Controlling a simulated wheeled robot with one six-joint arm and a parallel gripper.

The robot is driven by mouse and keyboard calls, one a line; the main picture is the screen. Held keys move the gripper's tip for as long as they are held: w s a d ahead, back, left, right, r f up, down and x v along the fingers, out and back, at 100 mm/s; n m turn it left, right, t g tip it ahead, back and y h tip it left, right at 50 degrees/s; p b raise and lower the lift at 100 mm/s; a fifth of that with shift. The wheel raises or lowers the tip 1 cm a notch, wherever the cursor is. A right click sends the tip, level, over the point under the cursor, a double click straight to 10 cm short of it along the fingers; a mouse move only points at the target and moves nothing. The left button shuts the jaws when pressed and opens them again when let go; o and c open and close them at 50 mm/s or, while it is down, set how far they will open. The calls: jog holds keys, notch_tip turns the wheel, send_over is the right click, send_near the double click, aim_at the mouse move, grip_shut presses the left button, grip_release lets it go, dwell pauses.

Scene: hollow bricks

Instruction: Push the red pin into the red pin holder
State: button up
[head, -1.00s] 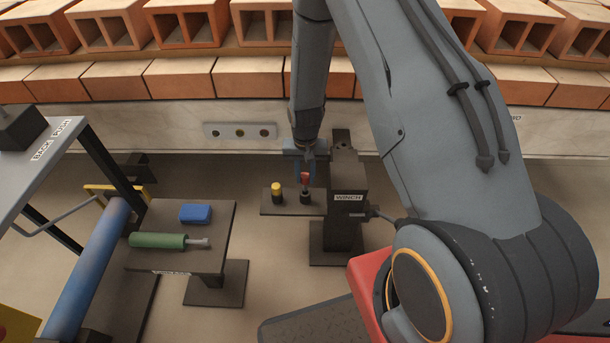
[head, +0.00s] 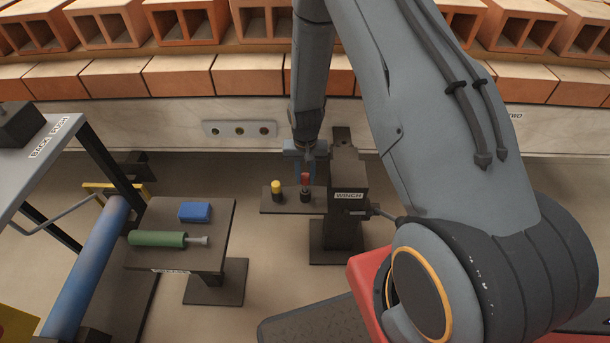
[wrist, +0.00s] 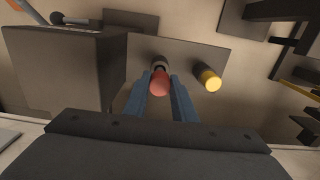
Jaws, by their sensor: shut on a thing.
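The red pin (head: 305,179) stands upright at the dark red pin holder (head: 305,196) on the small shelf beside the winch. In the wrist view the red pin (wrist: 160,83) shows its rounded top between my two blue fingers, with the grey and black holder (wrist: 160,61) just beyond it. My gripper (head: 304,172) is shut on the red pin from above and behind. How deep the pin sits in the holder is hard to tell. The yellow pin (head: 276,187) stands in its own dark holder to the left, apart from my gripper.
The dark winch post (head: 346,200) stands close to the right of my gripper. A side table (head: 215,240) at the left holds a blue block (head: 195,212) and a green-handled tool (head: 158,239). A brick wall (head: 180,82) runs along the back.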

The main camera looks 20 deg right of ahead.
aim_at(305, 184)
jog(key=shift+f+b, duration=1.05)
jog(key=shift+f, duration=1.05)
jog(key=o, duration=1.1)
jog(key=shift+r+p, duration=0.45)
jog(key=shift+r, duration=3.5)
